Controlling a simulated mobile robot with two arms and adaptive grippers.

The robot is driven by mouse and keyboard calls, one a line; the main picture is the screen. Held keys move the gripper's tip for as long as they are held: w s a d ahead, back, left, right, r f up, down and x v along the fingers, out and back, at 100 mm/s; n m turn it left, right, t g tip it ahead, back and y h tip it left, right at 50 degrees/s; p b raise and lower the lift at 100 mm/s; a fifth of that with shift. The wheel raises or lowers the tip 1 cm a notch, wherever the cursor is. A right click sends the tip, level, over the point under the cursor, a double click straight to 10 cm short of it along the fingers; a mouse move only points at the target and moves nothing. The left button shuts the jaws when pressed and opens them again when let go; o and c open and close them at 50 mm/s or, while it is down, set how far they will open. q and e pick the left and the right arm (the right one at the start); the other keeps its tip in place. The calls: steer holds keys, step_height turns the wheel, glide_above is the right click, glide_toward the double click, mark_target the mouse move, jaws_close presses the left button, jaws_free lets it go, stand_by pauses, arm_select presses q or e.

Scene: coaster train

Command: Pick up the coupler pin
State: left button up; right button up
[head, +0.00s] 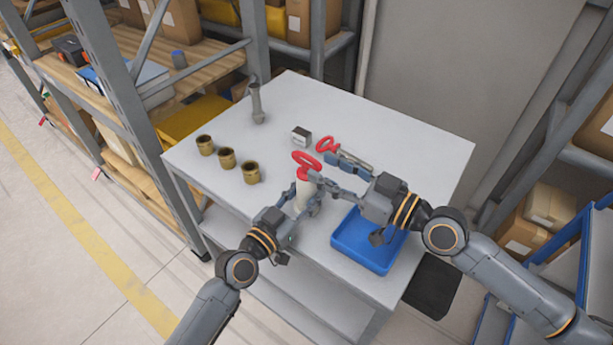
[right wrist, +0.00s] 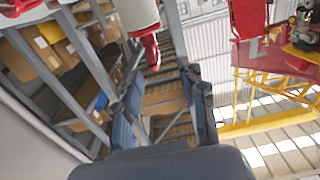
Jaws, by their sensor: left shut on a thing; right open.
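My left gripper (head: 305,201) is shut on a white cylinder (head: 303,193) with a red top, held upright above the table. A red loop (head: 306,160) shows at its top; I cannot tell whether it belongs to the cylinder. My right gripper (head: 322,180) is open, its fingers pointing left close to the red top. In the right wrist view, the white cylinder (right wrist: 137,14) and its red part (right wrist: 149,50) show just beyond the open fingers. A red-handled metal piece (head: 350,160) lies on the table behind the right gripper. Which piece is the coupler pin is unclear.
A blue tray (head: 365,254) sits at the table's near right, partly under my right arm. Three brass cups (head: 228,158) stand left, a grey upright piece (head: 257,103) behind them. A small grey block (head: 301,136) is mid-table. Shelving flanks the white table (head: 400,130).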

mark_target(307, 156)
steer(key=shift+w+f+x, duration=0.1)
steer(key=shift+w+x, duration=0.05)
steer(key=shift+x, duration=1.3)
steer(key=shift+w+f+x, duration=0.1)
steer(key=shift+x, duration=1.35)
steer(key=shift+d, duration=0.2)
jaws_close()
